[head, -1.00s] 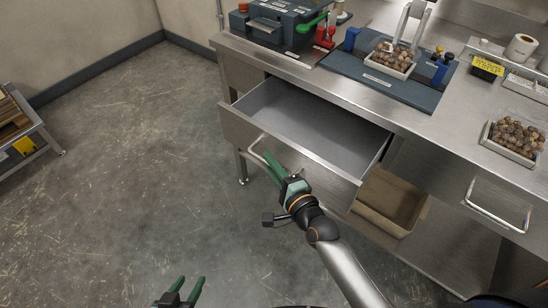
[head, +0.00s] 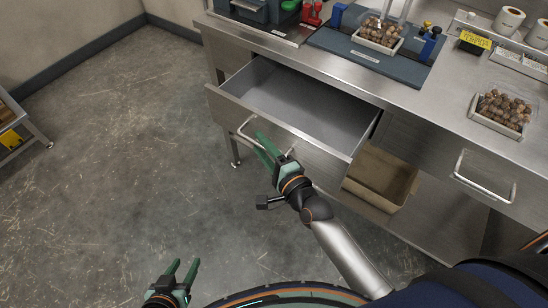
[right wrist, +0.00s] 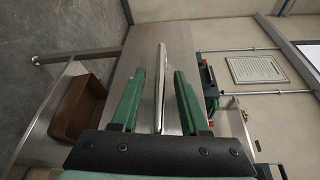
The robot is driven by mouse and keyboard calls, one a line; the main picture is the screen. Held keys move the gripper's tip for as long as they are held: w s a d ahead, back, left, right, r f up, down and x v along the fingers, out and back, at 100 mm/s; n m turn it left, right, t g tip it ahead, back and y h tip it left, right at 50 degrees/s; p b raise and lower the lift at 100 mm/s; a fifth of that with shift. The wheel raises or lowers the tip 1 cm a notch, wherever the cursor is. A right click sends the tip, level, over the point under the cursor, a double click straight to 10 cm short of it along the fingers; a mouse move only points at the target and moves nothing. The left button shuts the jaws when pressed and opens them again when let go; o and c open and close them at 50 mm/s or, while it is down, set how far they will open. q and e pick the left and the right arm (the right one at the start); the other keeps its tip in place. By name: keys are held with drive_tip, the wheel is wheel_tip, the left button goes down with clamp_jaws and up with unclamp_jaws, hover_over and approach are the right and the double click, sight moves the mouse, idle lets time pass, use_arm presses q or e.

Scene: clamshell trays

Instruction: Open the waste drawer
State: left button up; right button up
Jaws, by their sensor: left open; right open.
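The waste drawer (head: 258,124) is pulled well out from under the steel counter, and its grey inside looks empty. Its bar handle (head: 243,131) is on the front face. My right gripper (head: 260,145) is at this handle with its green fingers apart. In the right wrist view, a thin pale bar (right wrist: 160,80), seemingly the handle, lies between the open fingers (right wrist: 158,105); I cannot tell whether either finger touches it. My left gripper (head: 184,268) is open and empty over the floor at the bottom left, away from the drawer.
A brown bin (head: 381,178) stands under the counter, right of the drawer. Another handle (head: 485,185) is on the front further right. The counter holds a blue mat (head: 365,62) and trays of brown round items (head: 499,113).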

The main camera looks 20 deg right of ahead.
use_arm(q)
drive_tip(key=shift+a+r, duration=0.1)
drive_tip(key=shift+a, duration=0.05)
use_arm(e)
drive_tip(key=v, duration=1.2)
use_arm(q)
drive_tip(key=shift+s, duration=0.1)
use_arm(e)
drive_tip(key=shift+w, duration=0.1)
use_arm(q)
wheel_tip(320, 180, up, 8)
drive_tip(key=s+a+p, duration=0.1)
drive_tip(key=a+p, duration=0.1)
drive_tip(key=p, duration=0.7)
drive_tip(key=shift+f+y+p, duration=0.2)
drive_tip(key=shift+y+p, duration=0.1)
drive_tip(key=shift+p, duration=0.1)
use_arm(e)
drive_tip(key=s+d+f+n+g+h, duration=0.2)
drive_tip(key=s+f+n+g, duration=0.5)
drive_tip(key=n, duration=1.2)
drive_tip(key=shift+s+d, duration=0.65)
drive_tip(key=shift+s, duration=0.3)
drive_tip(key=shift+r, duration=0.1)
use_arm(q)
drive_tip(key=shift+d, duration=0.1)
